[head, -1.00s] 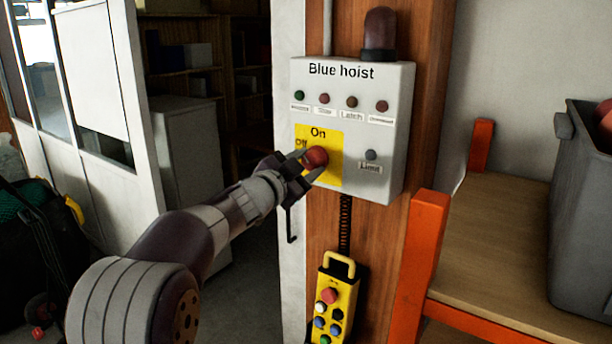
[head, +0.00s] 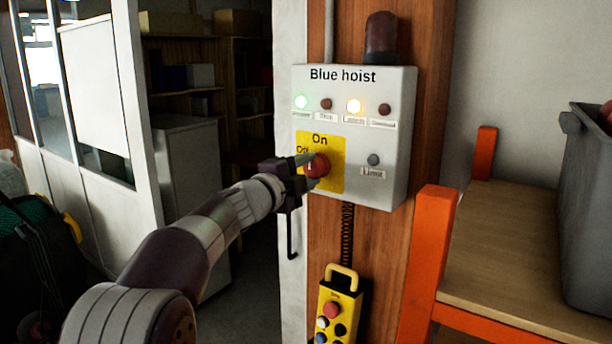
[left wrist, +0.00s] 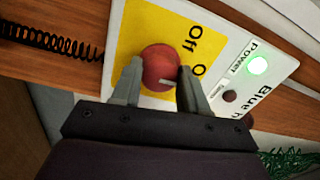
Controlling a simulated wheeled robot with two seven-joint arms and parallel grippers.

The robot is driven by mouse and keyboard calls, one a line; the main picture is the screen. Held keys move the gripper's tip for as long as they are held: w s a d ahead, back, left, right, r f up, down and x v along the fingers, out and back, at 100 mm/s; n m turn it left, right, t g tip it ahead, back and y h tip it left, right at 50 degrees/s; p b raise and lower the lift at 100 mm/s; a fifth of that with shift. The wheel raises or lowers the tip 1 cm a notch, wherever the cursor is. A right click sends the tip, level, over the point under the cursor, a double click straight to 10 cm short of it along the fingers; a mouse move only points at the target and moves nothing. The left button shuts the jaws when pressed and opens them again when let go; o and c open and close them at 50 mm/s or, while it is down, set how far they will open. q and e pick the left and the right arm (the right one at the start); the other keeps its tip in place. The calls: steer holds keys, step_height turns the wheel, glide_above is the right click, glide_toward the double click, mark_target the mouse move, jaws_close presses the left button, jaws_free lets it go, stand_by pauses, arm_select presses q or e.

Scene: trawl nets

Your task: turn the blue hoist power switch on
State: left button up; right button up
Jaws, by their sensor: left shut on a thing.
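The white "Blue hoist" box (head: 385,150) is fixed to a wooden post. Its red round switch knob (head: 318,166) sits on a yellow plate (head: 335,150) marked "On" and "Off". My left gripper (head: 306,168) is shut on the knob from the left. In the left wrist view the fingers (left wrist: 162,85) lie on either side of the red knob (left wrist: 160,64), and a pale mark line shows on its face. The green power lamp (head: 301,102) is lit, and so is the amber latch lamp (head: 353,106). The other two lamps are dark. My right gripper is not in view.
A yellow pendant control (head: 338,310) hangs below the box on a coiled black cable (head: 347,230). An orange-framed shelf (head: 428,260) with a grey bin (head: 590,210) stands at the right. A dark beacon (head: 381,38) tops the box.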

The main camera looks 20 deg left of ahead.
arm_select(q)
steer(key=shift+f, duration=0.1)
stand_by(0.5)
steer(key=o, duration=1.1)
steer(key=shift+c, duration=0.2)
steer(key=shift+s, duration=0.1)
steer(key=shift+s, duration=0.1)
steer(key=shift+s+a+b, duration=0.2)
steer(key=shift+s+b, duration=0.15)
steer(key=b+v, duration=0.3)
steer(key=v, duration=0.8)
steer(key=shift+s, duration=0.35)
